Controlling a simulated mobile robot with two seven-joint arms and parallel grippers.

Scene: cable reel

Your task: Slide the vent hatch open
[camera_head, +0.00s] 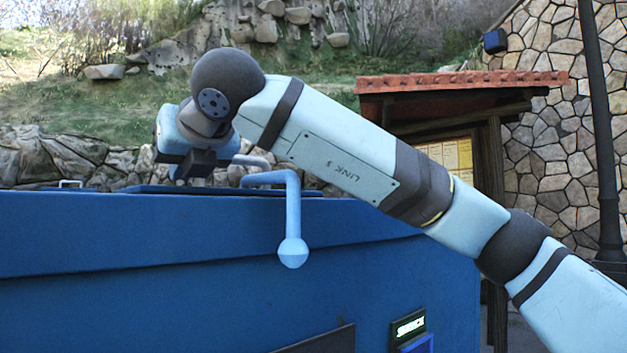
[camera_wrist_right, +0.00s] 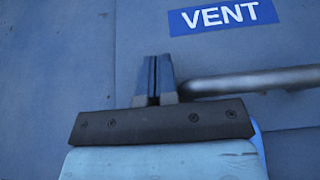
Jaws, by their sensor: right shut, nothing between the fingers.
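The VENT label (camera_wrist_right: 223,16), white letters on blue, is on a flat blue-grey surface in the right wrist view. Which part of this surface is the hatch, I cannot tell. My right gripper (camera_wrist_right: 152,70) is shut with its two dark blue fingers together, empty, left of and below the label. A grey bar (camera_wrist_right: 255,81) runs right from beside the fingers; whether they touch it is unclear. In the head view my right gripper (camera_head: 191,176) is low over the top of the blue cabinet (camera_head: 150,235). My left gripper is not in view.
A light blue crank (camera_head: 292,210) with a ball end hangs over the cabinet's front edge, right of my gripper. A small pale handle (camera_head: 70,182) stands at the top left. A lit green sign (camera_head: 409,327) is on the front. My right arm crosses above the cabinet's right side.

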